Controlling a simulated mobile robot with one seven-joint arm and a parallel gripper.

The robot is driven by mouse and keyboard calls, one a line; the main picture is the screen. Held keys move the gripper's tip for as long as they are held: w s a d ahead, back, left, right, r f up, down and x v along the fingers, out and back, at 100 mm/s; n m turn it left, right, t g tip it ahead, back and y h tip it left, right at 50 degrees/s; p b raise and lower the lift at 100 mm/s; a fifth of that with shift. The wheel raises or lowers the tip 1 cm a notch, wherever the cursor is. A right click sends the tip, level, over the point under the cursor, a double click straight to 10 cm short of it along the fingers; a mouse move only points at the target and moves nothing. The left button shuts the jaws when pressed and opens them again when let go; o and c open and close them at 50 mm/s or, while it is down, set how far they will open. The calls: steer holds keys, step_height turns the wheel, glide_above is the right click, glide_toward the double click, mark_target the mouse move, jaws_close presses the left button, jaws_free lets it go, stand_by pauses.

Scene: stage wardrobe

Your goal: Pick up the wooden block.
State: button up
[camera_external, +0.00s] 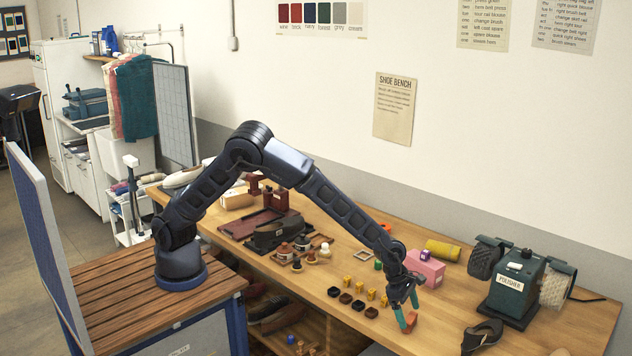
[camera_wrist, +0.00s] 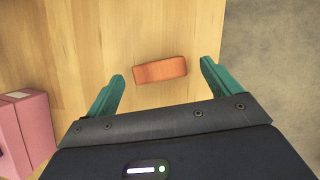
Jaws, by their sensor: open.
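The wooden block (camera_wrist: 160,70), an orange-brown bar, lies on the wooden bench top (camera_wrist: 85,40) near its edge. In the wrist view it is ahead of and between the two green fingers of my gripper (camera_wrist: 163,85), apart from both. In the external view the block (camera_external: 411,321) shows beside the green fingertips of my gripper (camera_external: 407,313), partly hidden by them. My gripper is open and empty, pointing down above the bench near its front edge.
A green polisher (camera_external: 512,289) and a dark shoe (camera_external: 483,334) are to the right. The bench edge is close.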

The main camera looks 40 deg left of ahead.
steer(key=shift+x, duration=1.45)
steer(key=shift+w, duration=0.1)
steer(key=c, duration=1.1)
steer(key=shift+o, duration=0.2)
steer(key=shift+r, duration=0.15)
